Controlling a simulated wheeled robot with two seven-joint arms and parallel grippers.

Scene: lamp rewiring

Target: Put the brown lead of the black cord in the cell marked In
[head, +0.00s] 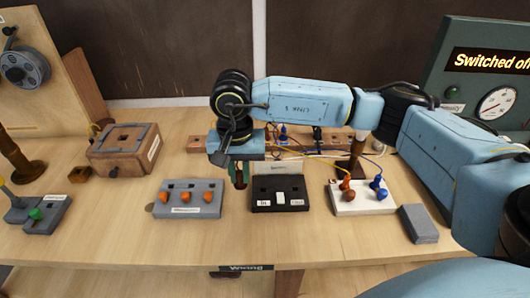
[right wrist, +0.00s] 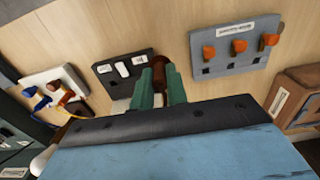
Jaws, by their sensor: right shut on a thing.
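My right gripper (head: 239,178) points down just left of the black block (head: 280,207). Its green fingers (right wrist: 161,88) are shut on a brown piece (right wrist: 167,72), which looks like the brown lead. The black block also shows in the right wrist view (right wrist: 118,88), beyond the fingertips and apart from the wood-coloured table. It has a white rocker (head: 280,197) in the middle and a white label near each end; the left label (head: 262,204) appears to read In. The fingers hide part of the brown lead, and the run of its black cord is unclear.
A grey block with orange levers (head: 188,211) stands left of the gripper. A white block (head: 348,207) with orange and blue plugs stands right of the black block, with a grey box (head: 418,224) beyond. Thin cords lie behind. The table front is clear.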

